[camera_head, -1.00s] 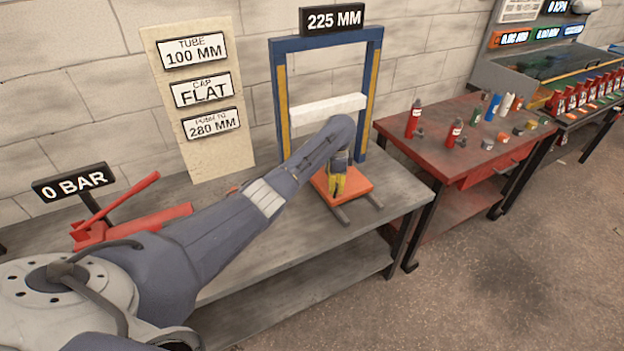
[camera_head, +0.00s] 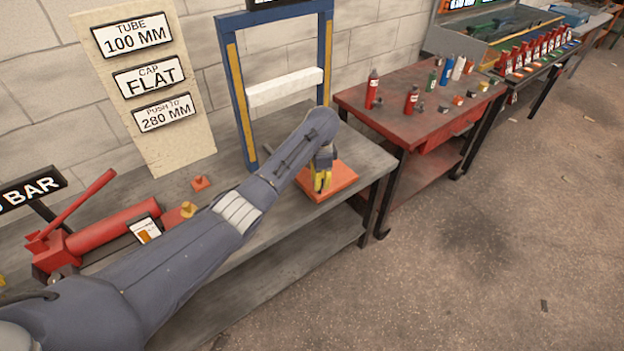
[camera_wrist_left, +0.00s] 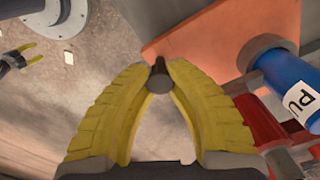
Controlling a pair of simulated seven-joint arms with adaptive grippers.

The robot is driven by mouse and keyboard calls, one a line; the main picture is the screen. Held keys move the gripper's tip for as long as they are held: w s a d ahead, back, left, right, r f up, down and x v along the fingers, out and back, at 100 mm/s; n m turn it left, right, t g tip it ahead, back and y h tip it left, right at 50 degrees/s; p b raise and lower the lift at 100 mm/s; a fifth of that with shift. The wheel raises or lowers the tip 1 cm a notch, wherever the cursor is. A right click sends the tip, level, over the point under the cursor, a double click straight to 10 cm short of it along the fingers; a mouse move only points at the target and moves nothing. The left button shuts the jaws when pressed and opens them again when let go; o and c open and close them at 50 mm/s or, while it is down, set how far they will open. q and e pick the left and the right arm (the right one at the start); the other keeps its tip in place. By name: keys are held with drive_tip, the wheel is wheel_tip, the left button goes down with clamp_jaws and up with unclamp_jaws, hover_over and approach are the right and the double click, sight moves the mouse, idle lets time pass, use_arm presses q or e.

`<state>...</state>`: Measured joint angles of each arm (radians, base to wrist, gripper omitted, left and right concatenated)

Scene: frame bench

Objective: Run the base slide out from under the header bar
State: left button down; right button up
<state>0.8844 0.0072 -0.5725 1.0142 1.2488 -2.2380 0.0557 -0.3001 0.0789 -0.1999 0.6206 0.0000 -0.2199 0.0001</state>
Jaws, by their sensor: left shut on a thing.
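The base slide (camera_head: 338,184) is a flat orange plate on the bench, in front of the blue press frame and near the bench's front edge. The white header bar (camera_head: 286,87) spans the frame above and behind it. My left gripper (camera_head: 322,184) is low over the plate, its yellow fingers pointing down. In the left wrist view its fingers (camera_wrist_left: 159,70) close on a dark round knob (camera_wrist_left: 160,82) beside the orange plate (camera_wrist_left: 215,40). My right gripper (camera_wrist_left: 36,52) shows small at the upper left of that view, apart from everything, its fingers spread.
A red pump (camera_head: 112,232) with a lever lies at the left on the bench (camera_head: 270,235). A red table (camera_head: 405,125) with bottles stands to the right. In the left wrist view a blue cylinder (camera_wrist_left: 285,82) and a red one (camera_wrist_left: 258,120) are close by. The floor in front is clear.

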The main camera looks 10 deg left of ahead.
use_arm(q)
drive_tip(key=shift+s+a+f, duration=0.1)
drive_tip(key=shift+a+f, duration=0.05)
drive_tip(key=c, duration=1.1)
unclamp_jaws()
drive_tip(key=shift+r, duration=0.2)
wheel_tip(320, 180, up, 12)
drive_tip(key=shift+f, duration=0.15)
